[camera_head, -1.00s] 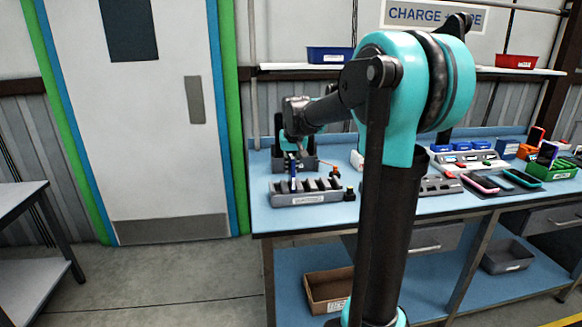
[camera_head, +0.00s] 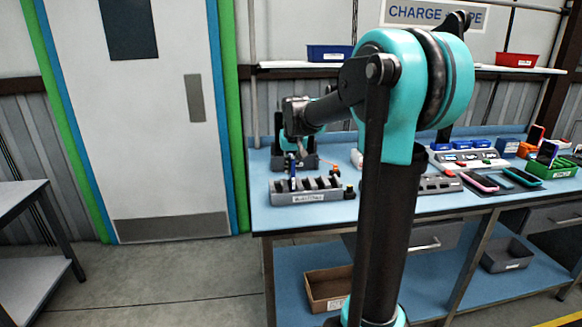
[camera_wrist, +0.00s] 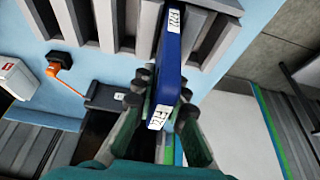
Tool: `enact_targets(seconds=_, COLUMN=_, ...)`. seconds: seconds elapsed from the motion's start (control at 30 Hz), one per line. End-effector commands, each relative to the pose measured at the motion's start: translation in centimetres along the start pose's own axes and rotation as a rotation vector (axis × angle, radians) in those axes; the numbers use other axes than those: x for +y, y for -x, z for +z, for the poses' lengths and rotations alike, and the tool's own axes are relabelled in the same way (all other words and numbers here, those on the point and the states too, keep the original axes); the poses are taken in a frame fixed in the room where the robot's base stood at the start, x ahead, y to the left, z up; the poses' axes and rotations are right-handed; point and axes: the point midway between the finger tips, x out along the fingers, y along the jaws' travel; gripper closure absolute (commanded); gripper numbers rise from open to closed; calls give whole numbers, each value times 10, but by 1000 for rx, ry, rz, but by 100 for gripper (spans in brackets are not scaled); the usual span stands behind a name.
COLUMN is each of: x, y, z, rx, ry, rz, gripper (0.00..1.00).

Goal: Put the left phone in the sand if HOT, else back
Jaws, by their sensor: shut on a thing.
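My gripper (camera_wrist: 162,100) is shut on a blue phone (camera_wrist: 173,62), one finger on each broad side. The phone is seen edge-on in the wrist view, with two small white labels whose print I cannot read surely. Its far end reaches to the left part of a grey slotted rack (camera_wrist: 107,25). In the head view the phone (camera_head: 292,184) stands upright at the leftmost slot of the rack (camera_head: 310,197); I cannot tell how deep it sits. My gripper (camera_head: 292,160) is small and partly hidden there. I cannot make out any sand.
A small dark block with an orange lever (camera_wrist: 60,62) stands beside the rack on the blue bench (camera_head: 262,215). Charging pads with phones (camera_head: 480,182) and a green bin (camera_head: 550,170) are at the right. My arm hides the bench's middle. A door is at the left.

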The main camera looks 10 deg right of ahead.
Motion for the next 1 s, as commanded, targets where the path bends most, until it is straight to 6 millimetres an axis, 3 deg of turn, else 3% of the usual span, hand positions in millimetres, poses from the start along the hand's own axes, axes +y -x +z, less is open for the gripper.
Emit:
enact_targets(seconds=0.27, x=0, y=0, z=0, rx=0, ry=0, rz=0, gripper=100)
enact_targets(seconds=0.3, x=0, y=0, z=0, rx=0, ry=0, rz=0, gripper=86)
enact_targets(seconds=0.5, x=0, y=0, z=0, rx=0, ry=0, rz=0, gripper=63)
enact_targets(seconds=0.83, x=0, y=3, z=0, rx=0, ry=0, rz=0, gripper=63)
enact_targets(seconds=1.0, x=0, y=22, z=0, rx=0, ry=0, rz=0, gripper=63)
